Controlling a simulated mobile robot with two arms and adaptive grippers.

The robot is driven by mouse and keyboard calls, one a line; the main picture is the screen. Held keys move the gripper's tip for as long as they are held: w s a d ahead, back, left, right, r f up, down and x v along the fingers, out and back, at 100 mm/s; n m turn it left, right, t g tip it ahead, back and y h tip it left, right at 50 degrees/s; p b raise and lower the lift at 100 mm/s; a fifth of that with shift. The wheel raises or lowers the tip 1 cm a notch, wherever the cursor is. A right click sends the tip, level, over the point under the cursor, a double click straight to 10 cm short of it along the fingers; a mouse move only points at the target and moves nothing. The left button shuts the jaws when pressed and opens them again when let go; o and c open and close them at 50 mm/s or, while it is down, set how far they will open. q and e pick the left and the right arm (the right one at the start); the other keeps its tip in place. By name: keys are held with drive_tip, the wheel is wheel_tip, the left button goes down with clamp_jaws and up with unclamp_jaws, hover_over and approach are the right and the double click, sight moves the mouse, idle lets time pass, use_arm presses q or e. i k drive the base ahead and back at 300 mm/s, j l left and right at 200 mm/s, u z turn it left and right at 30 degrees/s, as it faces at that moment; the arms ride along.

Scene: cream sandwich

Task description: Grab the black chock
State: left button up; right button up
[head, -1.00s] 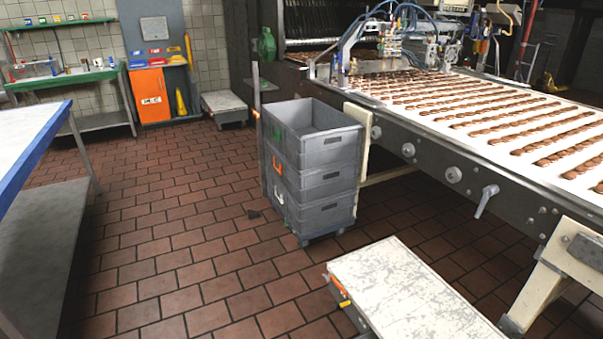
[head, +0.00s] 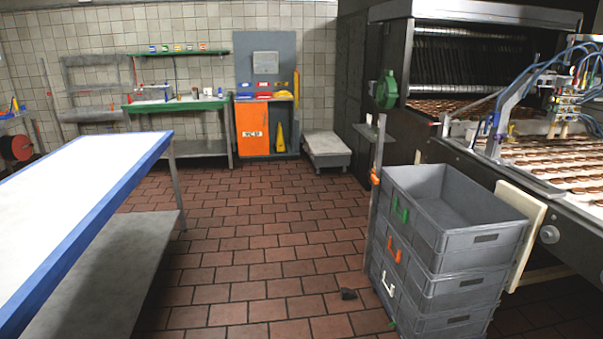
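Neither of my grippers shows in the head view.
Stacked grey crates (head: 453,241) stand at the right beside the conveyor machine (head: 470,150). A thin metal post (head: 377,190) rises at their left. A white-topped table (head: 70,205) with blue edges stands at the left. The tiled floor (head: 240,240) between is clear.

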sight(345, 293)
drive_tip(key=i+j, duration=0.1)
drive_tip(key=i, duration=0.5)
drive_tip(key=i+z, duration=0.1)
drive_tip(key=i, duration=0.55)
drive_tip(key=i+j, duration=0.2)
drive_tip(key=i, duration=0.4)
drive_tip(key=l+z, duration=0.05)
